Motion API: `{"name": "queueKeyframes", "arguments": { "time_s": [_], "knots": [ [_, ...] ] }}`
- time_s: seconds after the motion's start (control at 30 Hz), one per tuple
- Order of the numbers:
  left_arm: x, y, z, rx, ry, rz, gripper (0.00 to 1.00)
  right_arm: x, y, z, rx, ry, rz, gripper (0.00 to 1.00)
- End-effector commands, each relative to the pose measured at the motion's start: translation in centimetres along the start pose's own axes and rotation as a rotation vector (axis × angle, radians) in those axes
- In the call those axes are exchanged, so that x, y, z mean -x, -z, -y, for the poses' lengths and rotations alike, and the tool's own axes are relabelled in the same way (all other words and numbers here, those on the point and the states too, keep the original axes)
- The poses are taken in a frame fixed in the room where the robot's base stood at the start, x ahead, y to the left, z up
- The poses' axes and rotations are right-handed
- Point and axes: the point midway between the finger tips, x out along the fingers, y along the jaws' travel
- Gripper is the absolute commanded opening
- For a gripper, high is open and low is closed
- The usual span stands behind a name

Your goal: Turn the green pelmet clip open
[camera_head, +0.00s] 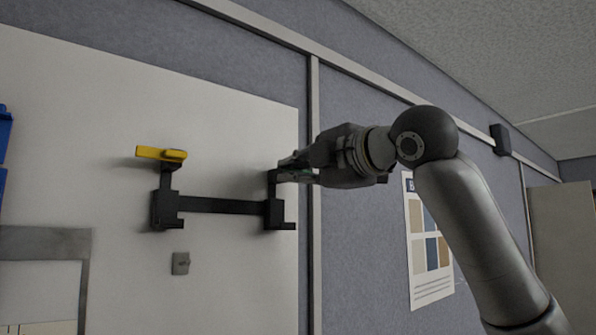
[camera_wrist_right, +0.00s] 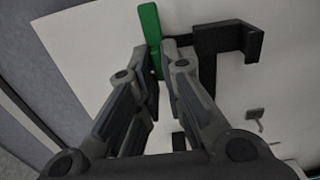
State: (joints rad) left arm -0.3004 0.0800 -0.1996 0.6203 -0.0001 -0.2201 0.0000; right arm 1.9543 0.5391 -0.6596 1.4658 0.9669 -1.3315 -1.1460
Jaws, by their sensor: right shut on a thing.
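The green pelmet clip (camera_wrist_right: 150,30) shows in the right wrist view as a flat green bar. Its lower part sits between the fingertips of my right gripper (camera_wrist_right: 162,62), which is shut on it. In the head view my right gripper (camera_head: 290,170) is at the right end of a black bracket (camera_head: 225,206) on a white wall panel, and the green clip is mostly hidden behind the fingers there. A yellow clip (camera_head: 161,154) lies across the top of the bracket's left post. My left gripper is not in view.
A small grey plate (camera_head: 180,263) is on the white panel (camera_head: 90,130) below the bracket. A poster with colour swatches (camera_head: 428,240) hangs on the grey wall to the right. Blue bins (camera_head: 4,130) are at the left edge.

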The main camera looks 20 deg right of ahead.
Motion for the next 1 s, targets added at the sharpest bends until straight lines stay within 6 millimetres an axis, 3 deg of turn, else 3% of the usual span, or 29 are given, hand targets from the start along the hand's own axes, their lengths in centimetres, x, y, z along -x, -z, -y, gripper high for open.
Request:
{"name": "queueKeyframes", "arguments": {
  "time_s": [0.1,0.13,0.3,0.67,0.77,1.0],
  "knots": [
    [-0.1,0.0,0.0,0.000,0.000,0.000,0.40,-0.1,0.1,0.4,0.003,0.010,-0.002,0.00],
    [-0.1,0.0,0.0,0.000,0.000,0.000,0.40,-0.1,0.1,0.4,0.003,0.010,-0.002,0.10],
    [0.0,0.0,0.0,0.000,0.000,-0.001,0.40,-0.1,0.1,0.3,0.002,0.008,-0.002,0.30],
    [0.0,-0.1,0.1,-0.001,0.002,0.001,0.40,0.3,0.0,0.1,0.000,0.003,0.000,0.30],
    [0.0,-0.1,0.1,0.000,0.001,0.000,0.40,1.4,0.0,0.1,0.001,0.002,0.000,0.30],
    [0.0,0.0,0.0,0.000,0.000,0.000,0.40,6.5,0.0,0.1,0.001,0.001,0.001,0.30]
  ]
}}
